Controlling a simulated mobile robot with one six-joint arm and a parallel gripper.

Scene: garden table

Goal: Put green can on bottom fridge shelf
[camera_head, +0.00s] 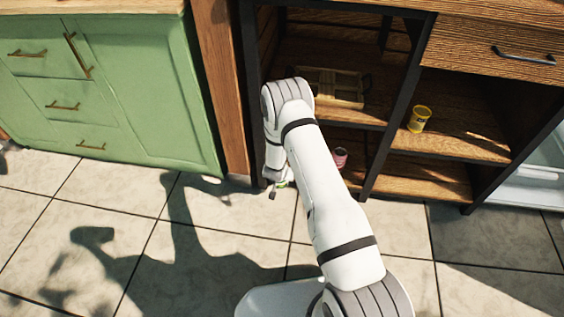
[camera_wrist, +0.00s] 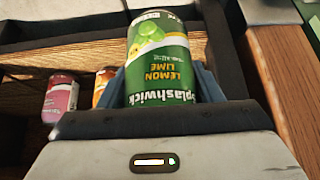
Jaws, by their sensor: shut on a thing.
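The green can (camera_wrist: 162,65), labelled lemon lime, is between the fingers of my gripper (camera_wrist: 163,85) in the wrist view, its lettering upside down there. My gripper is shut on it. In the head view my gripper (camera_head: 276,184) is low, in front of the left end of the wooden shelf unit, and largely hidden by my arm. Only a small green bit of the can (camera_head: 281,184) shows there. A pale, glassy unit (camera_head: 530,185), apparently the fridge, is partly in view at the right edge; its shelves cannot be made out clearly.
The wooden shelf unit (camera_head: 460,145) holds a yellow can (camera_head: 419,119), a pink can (camera_head: 340,157) and a wooden crate (camera_head: 340,88). The wrist view also shows an orange can (camera_wrist: 103,85). Green cabinets (camera_head: 110,90) stand left. The tiled floor (camera_head: 400,230) is clear.

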